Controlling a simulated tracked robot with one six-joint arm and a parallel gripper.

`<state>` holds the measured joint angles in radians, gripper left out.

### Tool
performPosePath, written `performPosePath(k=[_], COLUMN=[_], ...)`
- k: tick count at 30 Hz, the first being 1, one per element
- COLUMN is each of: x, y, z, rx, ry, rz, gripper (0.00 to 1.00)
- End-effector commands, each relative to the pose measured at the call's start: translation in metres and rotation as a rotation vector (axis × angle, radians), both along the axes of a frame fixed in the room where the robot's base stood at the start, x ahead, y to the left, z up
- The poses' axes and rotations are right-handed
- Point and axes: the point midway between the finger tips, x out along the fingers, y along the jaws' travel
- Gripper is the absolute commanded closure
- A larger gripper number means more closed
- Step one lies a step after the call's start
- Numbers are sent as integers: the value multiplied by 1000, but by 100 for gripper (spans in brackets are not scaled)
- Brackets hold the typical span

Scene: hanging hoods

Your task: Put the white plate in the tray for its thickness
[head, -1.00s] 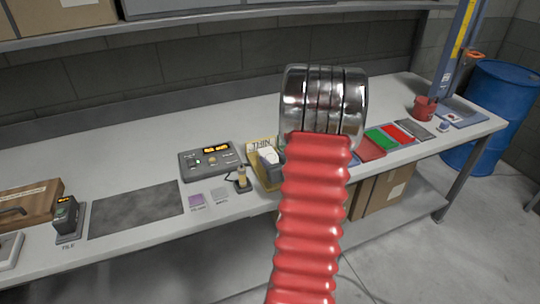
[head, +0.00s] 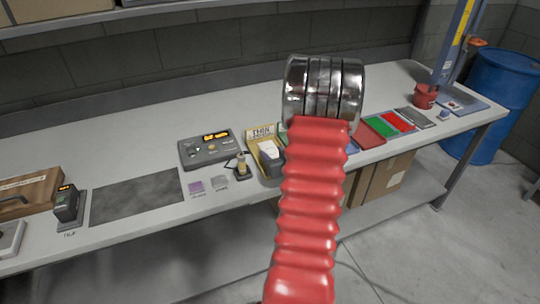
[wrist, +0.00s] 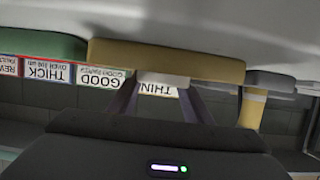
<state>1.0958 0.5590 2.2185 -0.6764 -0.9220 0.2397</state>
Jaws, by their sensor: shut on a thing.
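My gripper (wrist: 161,86) is shut on the white plate (wrist: 162,78), which shows as a small pale strip between its two fingers in the wrist view. Just above the plate in that picture is the yellow tray's wall (wrist: 215,62). In the head view the yellow tray (head: 257,152) stands at the bench's front edge with a THIN sign (head: 262,133) behind it. A white and dark grey part of my arm (head: 270,152) is over this tray. The plate is hidden in the head view, and I cannot tell whether it touches the tray floor.
A grey console (head: 208,148) and a small gauge with a tan post (head: 241,167) stand left of the tray. My red ribbed arm hides part of the bench. THICK (wrist: 46,71) and GOOD (wrist: 103,78) signs appear upside down.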

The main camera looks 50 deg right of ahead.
Motion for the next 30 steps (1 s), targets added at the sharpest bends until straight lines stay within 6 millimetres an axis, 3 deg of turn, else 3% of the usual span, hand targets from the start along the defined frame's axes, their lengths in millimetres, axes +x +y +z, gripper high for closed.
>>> performPosePath(k=[30], x=[0], y=[0], z=[-8], rx=[0], ry=[-1], rz=[1], gripper=[81])
